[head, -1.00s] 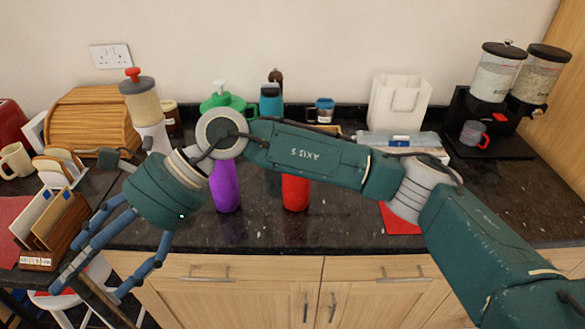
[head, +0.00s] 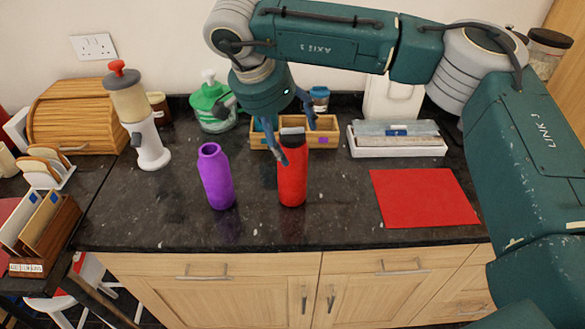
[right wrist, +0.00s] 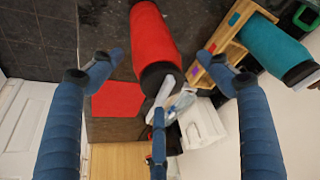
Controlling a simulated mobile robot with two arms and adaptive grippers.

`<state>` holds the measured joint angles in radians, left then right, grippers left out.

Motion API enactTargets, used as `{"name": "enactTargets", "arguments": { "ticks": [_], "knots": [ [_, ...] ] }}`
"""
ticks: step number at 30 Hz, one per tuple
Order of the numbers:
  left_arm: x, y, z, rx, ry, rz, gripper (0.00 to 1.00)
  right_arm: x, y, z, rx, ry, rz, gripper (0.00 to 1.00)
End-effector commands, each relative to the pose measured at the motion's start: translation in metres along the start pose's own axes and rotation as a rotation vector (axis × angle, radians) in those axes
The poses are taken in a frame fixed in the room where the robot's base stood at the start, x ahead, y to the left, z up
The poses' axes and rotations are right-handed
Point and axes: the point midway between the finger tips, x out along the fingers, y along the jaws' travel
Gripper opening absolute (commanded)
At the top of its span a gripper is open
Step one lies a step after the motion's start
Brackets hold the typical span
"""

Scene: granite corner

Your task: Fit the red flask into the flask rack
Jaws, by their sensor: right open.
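The red flask (head: 292,180) stands upright on the dark counter, its dark cap near my right gripper (head: 296,142). In the right wrist view the red flask (right wrist: 153,40) lies between the spread fingers of my right gripper (right wrist: 160,72), which is open; whether any finger touches it I cannot tell. The flask rack (head: 325,135) is a wooden box with coloured labels behind the red flask, partly hidden by my gripper. In the right wrist view the rack (right wrist: 222,50) has a teal flask (right wrist: 268,50) at it. My left gripper is not in view.
A purple flask (head: 216,178) stands left of the red one. A red mat (head: 424,198) lies empty at the right. A white tray (head: 398,150) with packets is behind the mat.

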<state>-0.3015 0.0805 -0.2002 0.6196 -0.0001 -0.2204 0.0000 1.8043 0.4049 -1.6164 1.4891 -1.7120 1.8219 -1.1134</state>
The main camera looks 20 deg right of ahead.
Motion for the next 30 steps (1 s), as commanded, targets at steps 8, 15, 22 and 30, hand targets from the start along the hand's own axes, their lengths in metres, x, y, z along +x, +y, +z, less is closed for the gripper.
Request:
{"name": "enactTargets", "arguments": {
  "ticks": [8, 15, 22, 30],
  "knots": [
    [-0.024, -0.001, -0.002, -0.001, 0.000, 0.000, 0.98, 0.030, 0.003, 0.001, -0.001, -0.002, 0.003, 0.78],
    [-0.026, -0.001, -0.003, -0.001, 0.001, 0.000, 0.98, 0.053, 0.002, 0.003, 0.001, -0.001, -0.002, 0.78],
    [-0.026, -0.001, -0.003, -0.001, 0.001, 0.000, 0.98, 0.054, 0.002, 0.003, 0.000, -0.001, -0.003, 0.68],
    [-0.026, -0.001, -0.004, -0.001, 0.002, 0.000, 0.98, 0.054, 0.002, 0.003, 0.001, -0.001, -0.002, 0.14]
  ]
}}
